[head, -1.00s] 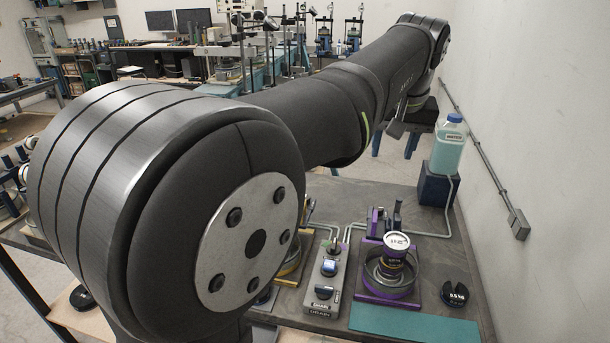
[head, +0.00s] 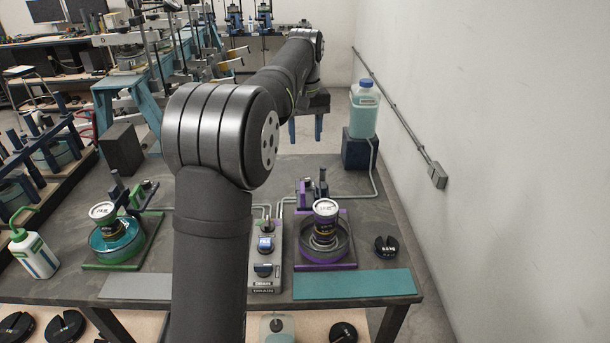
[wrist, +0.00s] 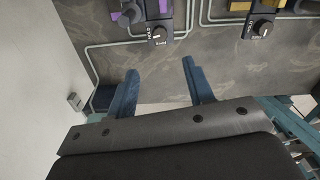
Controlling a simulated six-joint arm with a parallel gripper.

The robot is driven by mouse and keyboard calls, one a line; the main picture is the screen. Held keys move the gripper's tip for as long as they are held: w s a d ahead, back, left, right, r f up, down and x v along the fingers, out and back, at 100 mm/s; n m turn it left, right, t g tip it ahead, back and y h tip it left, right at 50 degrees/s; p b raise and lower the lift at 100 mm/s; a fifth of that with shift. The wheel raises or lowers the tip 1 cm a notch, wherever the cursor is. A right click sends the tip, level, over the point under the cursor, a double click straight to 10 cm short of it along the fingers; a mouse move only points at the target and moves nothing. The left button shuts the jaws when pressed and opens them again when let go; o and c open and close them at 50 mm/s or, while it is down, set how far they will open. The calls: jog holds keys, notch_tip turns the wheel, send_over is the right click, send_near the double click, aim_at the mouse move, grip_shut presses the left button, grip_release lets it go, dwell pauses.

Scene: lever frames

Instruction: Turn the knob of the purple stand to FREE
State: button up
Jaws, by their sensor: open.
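The purple stand (head: 325,264) is on the bench right of centre in the head view, with a dark ring and a labelled can on it. In the wrist view, its black knob (wrist: 158,33) sits on a dark block near the top, with small HOLD and FREE labels beside it. I cannot tell surely which label the knob points at. My gripper (wrist: 160,82) shows two blue fingers, spread apart and empty. The knob appears beyond the fingertips, and nothing touches it.
A control box (head: 264,262) stands left of the purple stand. A green stand (head: 100,266) and a squeeze bottle (head: 36,257) are further left. A black slotted weight (head: 386,247) lies to the right. A yellow stand's knob (wrist: 262,28) shows at right. Tubing runs along the bench.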

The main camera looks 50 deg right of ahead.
aim_at(305, 179)
notch_tip(305, 179, down, 13)
jog(key=shift+f, duration=0.15)
jog(key=c, duration=1)
